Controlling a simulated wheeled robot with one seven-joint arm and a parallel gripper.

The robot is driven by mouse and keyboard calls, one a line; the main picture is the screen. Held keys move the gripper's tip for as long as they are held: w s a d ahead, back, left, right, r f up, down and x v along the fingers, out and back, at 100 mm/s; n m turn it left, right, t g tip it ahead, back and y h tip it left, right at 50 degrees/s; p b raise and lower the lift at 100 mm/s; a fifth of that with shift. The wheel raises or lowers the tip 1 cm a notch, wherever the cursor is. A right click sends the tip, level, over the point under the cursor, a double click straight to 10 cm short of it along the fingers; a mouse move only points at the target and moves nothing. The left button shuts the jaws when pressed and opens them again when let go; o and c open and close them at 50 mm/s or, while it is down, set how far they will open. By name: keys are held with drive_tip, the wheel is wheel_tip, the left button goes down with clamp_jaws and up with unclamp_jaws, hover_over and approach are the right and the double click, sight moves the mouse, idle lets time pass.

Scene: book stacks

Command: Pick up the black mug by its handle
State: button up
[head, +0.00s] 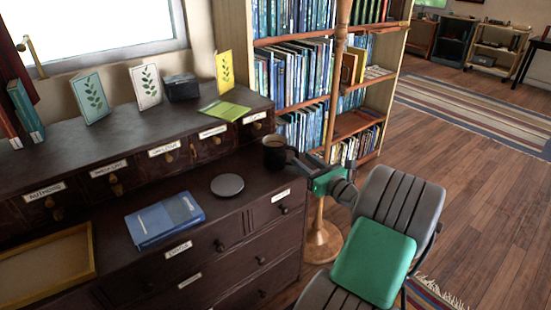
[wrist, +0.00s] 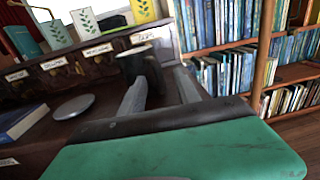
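The black mug (head: 274,152) stands upright at the right end of the dark wooden desk, with a brown content showing at its top. My gripper (head: 297,158), with a green body, reaches in from the right at mug height. Its two grey fingers (wrist: 164,80) are apart. A dark part that looks like the handle lies near the gap between them; I cannot tell whether they touch it.
A grey disc (head: 227,185) and a blue book (head: 164,219) lie on the desk left of the mug. Small labelled drawers (head: 212,146) rise close behind it. A wooden pole (head: 337,80) and a bookcase (head: 325,120) stand behind my arm.

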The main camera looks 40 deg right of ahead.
drive_tip(key=shift+w, duration=1.2)
drive_tip(key=shift+c, duration=0.6)
clamp_jaws()
